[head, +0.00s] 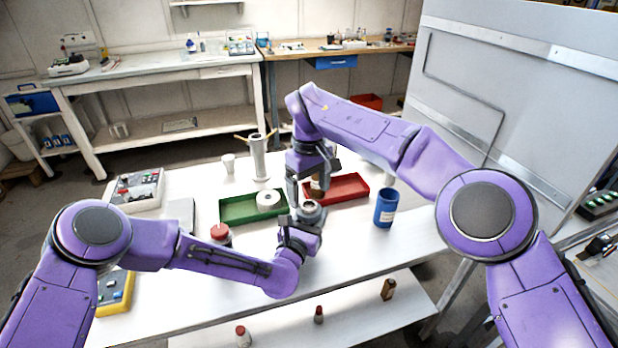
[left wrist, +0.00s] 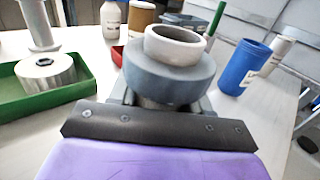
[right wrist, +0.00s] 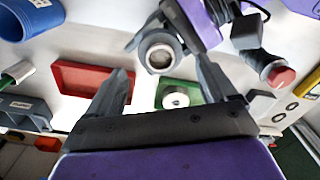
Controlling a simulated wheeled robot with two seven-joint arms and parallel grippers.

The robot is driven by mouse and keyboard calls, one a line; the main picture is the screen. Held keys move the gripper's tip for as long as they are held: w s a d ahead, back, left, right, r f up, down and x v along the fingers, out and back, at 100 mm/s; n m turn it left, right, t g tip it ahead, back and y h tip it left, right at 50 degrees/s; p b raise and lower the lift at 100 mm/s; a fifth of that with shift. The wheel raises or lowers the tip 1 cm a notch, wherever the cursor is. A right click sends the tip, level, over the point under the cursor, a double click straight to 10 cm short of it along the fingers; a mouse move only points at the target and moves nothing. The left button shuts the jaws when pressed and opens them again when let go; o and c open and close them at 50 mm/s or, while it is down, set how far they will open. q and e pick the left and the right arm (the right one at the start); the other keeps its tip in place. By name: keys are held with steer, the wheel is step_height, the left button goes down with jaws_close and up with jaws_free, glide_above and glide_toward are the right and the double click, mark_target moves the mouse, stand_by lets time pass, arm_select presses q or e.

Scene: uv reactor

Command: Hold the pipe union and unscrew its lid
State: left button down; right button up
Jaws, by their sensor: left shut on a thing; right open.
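The pipe union (head: 310,208) is a grey collar with a pale open pipe end on top. It also shows large in the left wrist view (left wrist: 168,72) and from above in the right wrist view (right wrist: 160,58). My left gripper (head: 300,222) is shut around its lower part and holds it roughly upright. My right gripper (head: 309,187) is open, fingers pointing down, close above and behind the union in the head view. A white ring-shaped piece (head: 267,199) lies in the green tray; I cannot tell whether it is the lid.
The green tray (head: 234,215) and red tray (head: 352,194) stand behind the grippers. A blue cup (head: 385,208) is to the right, a red-capped jar (head: 220,233) to the left. A tall grey cylinder (head: 258,158) stands behind. The table's front edge is close.

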mark_target(309, 204)
step_height(309, 204, down, 5)
stand_by(0.3)
